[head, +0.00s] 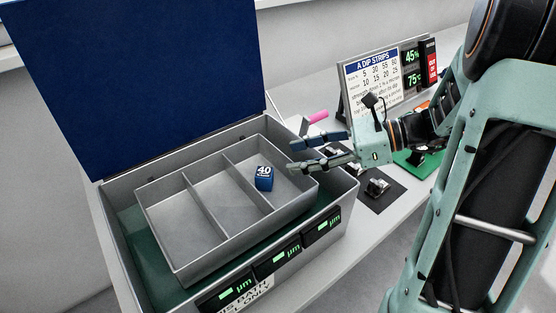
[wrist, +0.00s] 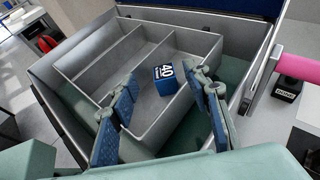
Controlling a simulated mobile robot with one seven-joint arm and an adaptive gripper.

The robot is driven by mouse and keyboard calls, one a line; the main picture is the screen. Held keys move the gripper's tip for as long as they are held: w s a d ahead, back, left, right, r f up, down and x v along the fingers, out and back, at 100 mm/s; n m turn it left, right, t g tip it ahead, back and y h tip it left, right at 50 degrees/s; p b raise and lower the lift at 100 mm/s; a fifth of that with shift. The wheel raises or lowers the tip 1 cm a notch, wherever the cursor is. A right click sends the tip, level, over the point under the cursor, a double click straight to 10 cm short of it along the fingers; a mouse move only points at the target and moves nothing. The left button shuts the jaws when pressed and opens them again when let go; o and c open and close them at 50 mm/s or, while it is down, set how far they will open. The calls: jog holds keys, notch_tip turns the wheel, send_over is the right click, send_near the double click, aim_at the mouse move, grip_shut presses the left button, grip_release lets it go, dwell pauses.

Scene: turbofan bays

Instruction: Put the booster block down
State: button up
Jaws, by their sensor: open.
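The booster block is most likely the small blue cube (head: 264,178) marked "40". It sits in the right-hand compartment of the grey three-part tray (head: 187,262) in the head view. In the wrist view the blue cube (wrist: 165,76) lies on the compartment floor, beyond my fingertips. My gripper (head: 292,157) is open and empty, above the right edge of the tray. In the wrist view my gripper (wrist: 164,84) shows its two blue-padded fingers spread apart, with the cube seen between them and not touched.
The tray sits inside a grey case (head: 343,190) with a raised blue lid (head: 130,80) and green displays (head: 277,258) on its front. To the right are a dark mat (head: 372,203), a green mat (head: 427,160), a pink cylinder (head: 317,117) and a sign headed "A DIP STRIPS" (head: 376,84).

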jog(key=v, duration=0.3)
jog(key=shift+s+d+r, duration=0.1)
jog(key=shift+d, duration=0.2)
